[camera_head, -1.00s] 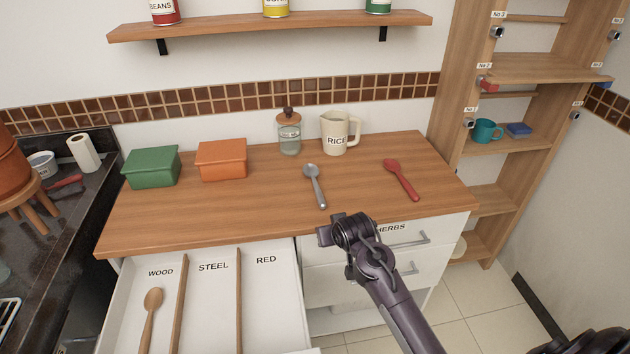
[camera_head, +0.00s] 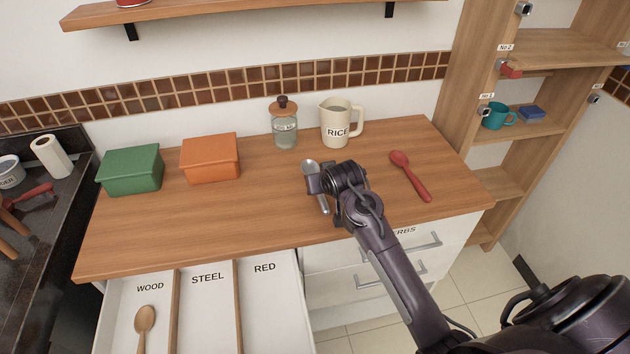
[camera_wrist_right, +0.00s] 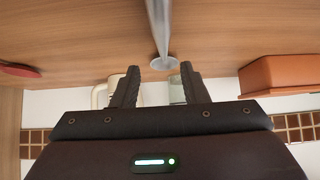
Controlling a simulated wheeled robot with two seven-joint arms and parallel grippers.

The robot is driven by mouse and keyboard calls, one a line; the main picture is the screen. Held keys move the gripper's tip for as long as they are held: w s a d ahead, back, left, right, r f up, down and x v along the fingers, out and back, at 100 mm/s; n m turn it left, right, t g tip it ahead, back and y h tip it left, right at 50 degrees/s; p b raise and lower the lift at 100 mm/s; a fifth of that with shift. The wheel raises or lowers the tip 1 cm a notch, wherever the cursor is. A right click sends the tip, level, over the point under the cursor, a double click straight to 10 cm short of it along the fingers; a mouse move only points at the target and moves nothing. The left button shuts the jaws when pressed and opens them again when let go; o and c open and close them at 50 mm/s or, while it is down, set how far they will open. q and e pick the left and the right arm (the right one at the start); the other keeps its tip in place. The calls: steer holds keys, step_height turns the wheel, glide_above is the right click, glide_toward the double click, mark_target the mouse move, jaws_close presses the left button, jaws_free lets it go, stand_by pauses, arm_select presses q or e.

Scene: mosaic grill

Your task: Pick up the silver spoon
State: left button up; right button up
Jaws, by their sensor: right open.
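The silver spoon (camera_head: 310,167) lies on the wooden counter with its bowl toward the wall. My right gripper (camera_head: 325,190) is over it and hides part of its handle in the head view. In the right wrist view the spoon's handle (camera_wrist_right: 158,22) runs down toward the gap between the two open fingers (camera_wrist_right: 160,68), with its bowl end near the fingertips. The fingers look empty, one on each side of the spoon's line. Whether they touch the spoon cannot be told. My left gripper is not in view.
A red spoon (camera_head: 410,176) lies to the right. Behind stand a glass jar (camera_head: 284,130) and a RICE pitcher (camera_head: 335,125). Orange (camera_head: 210,160) and green (camera_head: 131,171) boxes are to the left. The open drawer (camera_head: 272,305) below holds a wooden spoon (camera_head: 145,320) under WOOD.

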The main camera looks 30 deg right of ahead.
steer(key=p+x, duration=0.1)
steer(key=x, duration=0.1)
steer(key=shift+a+f, duration=0.2)
steer(key=shift+f, duration=0.25)
steer(key=x, duration=0.2)
steer(key=shift+w+f, duration=0.2)
steer(key=shift+f, duration=0.1)
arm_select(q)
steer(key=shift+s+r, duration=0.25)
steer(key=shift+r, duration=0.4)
arm_select(e)
jaws_close()
